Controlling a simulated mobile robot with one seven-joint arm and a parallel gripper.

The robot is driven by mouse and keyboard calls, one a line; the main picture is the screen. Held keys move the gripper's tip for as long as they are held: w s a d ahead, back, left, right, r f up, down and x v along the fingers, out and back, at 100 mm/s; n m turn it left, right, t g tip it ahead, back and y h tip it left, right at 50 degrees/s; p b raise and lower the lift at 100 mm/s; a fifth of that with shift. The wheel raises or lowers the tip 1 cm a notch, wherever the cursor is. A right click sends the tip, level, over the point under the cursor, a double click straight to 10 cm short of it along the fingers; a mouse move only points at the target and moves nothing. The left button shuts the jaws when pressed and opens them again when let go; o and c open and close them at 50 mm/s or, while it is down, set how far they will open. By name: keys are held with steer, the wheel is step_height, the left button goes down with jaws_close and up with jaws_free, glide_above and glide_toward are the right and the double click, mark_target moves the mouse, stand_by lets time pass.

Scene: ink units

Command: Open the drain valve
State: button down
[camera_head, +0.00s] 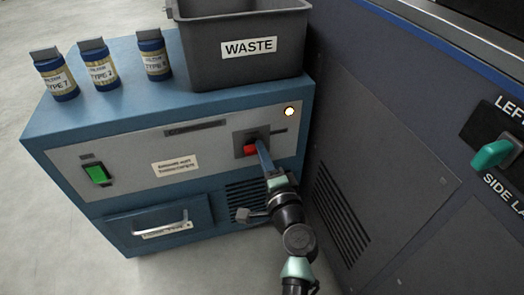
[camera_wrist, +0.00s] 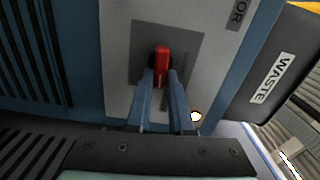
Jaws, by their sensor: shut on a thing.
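A red valve handle (camera_head: 251,149) sits on a dark square plate on the grey front panel of the blue unit. My gripper (camera_head: 262,150) reaches up to it from below right. In the wrist view the red handle (camera_wrist: 162,65) stands between the tips of my two blue fingers (camera_wrist: 160,80), which are shut on it. The fingertips hide part of the handle's lower end. A label beside the plate shows only its last letters, "OR", in the wrist view, so I cannot read it whole.
A grey WASTE bin (camera_head: 242,50) and several blue bottles (camera_head: 101,66) stand on the unit's top. A green switch (camera_head: 97,174) and a drawer handle (camera_head: 162,224) are on its front. A large dark cabinet (camera_head: 375,150) stands close on the right. Open floor lies left.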

steer(key=shift+f+m, duration=0.1)
steer(key=shift+m, duration=0.5)
steer(key=c, duration=0.8)
jaws_free()
steer(key=p+v, duration=0.3)
steer(key=v, duration=1)
steer(key=shift+p, duration=0.4)
